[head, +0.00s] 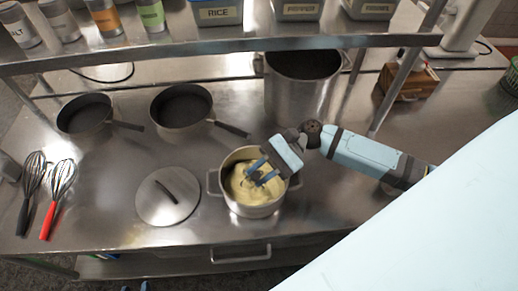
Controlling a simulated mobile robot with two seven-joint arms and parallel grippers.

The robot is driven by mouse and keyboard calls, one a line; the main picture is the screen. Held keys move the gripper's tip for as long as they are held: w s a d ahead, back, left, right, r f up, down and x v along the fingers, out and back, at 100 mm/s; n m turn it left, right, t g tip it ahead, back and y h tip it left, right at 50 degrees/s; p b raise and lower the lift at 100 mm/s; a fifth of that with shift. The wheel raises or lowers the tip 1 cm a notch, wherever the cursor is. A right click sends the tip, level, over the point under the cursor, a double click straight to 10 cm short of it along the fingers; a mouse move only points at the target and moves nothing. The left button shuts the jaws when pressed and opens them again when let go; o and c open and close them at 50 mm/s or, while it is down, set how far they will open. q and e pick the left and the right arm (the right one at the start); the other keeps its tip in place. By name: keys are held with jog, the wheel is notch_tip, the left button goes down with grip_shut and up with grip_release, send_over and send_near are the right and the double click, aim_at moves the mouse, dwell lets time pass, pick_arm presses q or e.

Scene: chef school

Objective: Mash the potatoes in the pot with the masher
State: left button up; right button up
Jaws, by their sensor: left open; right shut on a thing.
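The pot (257,211) is steel with two side handles and stands near the front of the steel counter. Yellow mashed-looking potato (238,189) lies in it. My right gripper (261,172) reaches in from the right and points down into the pot's mouth. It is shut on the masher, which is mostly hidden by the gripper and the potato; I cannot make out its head.
A round lid (155,207) lies left of the pot. Two dark pans (85,114) (181,105) and a tall stockpot (291,98) stand behind. Two whisks (32,182) (60,185) lie far left. A shelf (200,47) with labelled containers crosses the back; its post (396,84) stands right.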

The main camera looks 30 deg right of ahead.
aim_at(258, 177)
jog(key=shift+r, duration=0.1)
jog(key=r+p, duration=0.1)
jog(key=s+a+r+p, duration=0.1)
jog(key=shift+s+r, duration=0.15)
jog(key=shift+r, duration=0.15)
jog(key=shift+s+a+r, duration=0.15)
jog(key=shift+s+r, duration=0.05)
jog(key=shift+s, duration=0.05)
jog(key=shift+s+a+r, duration=0.25)
jog(key=shift+s+r, duration=0.05)
jog(key=shift+r, duration=0.3)
jog(key=shift+f, duration=0.1)
notch_tip(258, 177, down, 4)
jog(key=shift+f+b, duration=0.1)
jog(key=shift+b, duration=0.95)
